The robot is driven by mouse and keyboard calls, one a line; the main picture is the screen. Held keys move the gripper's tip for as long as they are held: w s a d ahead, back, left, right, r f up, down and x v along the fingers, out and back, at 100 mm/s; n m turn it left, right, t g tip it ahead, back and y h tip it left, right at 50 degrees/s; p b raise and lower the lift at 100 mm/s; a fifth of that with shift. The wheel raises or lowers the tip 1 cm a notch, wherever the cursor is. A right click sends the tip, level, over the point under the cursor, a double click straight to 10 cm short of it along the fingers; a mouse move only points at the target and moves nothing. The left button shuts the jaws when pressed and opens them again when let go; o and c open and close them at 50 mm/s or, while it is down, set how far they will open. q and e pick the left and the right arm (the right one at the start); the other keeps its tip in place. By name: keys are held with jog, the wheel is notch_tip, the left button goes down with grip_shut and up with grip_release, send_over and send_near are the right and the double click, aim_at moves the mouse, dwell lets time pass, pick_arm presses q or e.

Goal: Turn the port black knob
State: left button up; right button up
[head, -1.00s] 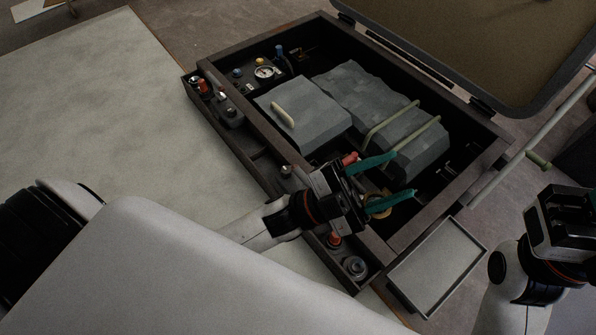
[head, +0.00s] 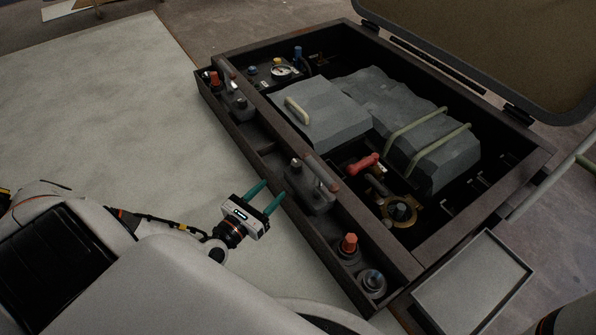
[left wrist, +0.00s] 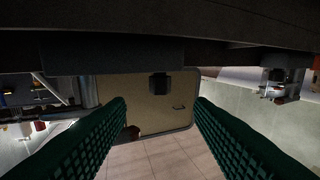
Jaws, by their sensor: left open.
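A round dark knob with a grey top (head: 372,283) stands at the right end of the narrow ledge on the console's near side. A red-topped knob (head: 348,243) is beside it, and another red-topped knob (head: 213,80) is at the ledge's left end. I cannot tell for sure which knob is the port black one. My left gripper (head: 268,195) is open and empty, over the pale surface just short of the ledge and touching no knob. In the left wrist view its two green fingers (left wrist: 160,110) are apart with nothing between them. My right gripper is out of view.
Lever units (head: 312,197) (head: 238,102) stand on the ledge. The open console box (head: 440,250) holds grey blocks (head: 320,115), a red handle (head: 363,164) and a brass ring fitting (head: 399,211). A shallow tray (head: 470,290) is at right. The pale surface (head: 110,110) is clear.

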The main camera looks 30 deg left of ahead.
aim_at(293, 169)
pick_arm(q)
jog(key=w+b, duration=0.2)
jog(key=w, duration=0.3)
jog(key=w+b, duration=0.3)
jog(key=w, duration=0.3)
jog(key=shift+d, duration=0.2)
jog(key=shift+w+b, duration=0.3)
jog(key=shift+w, duration=0.1)
jog(key=c, duration=1)
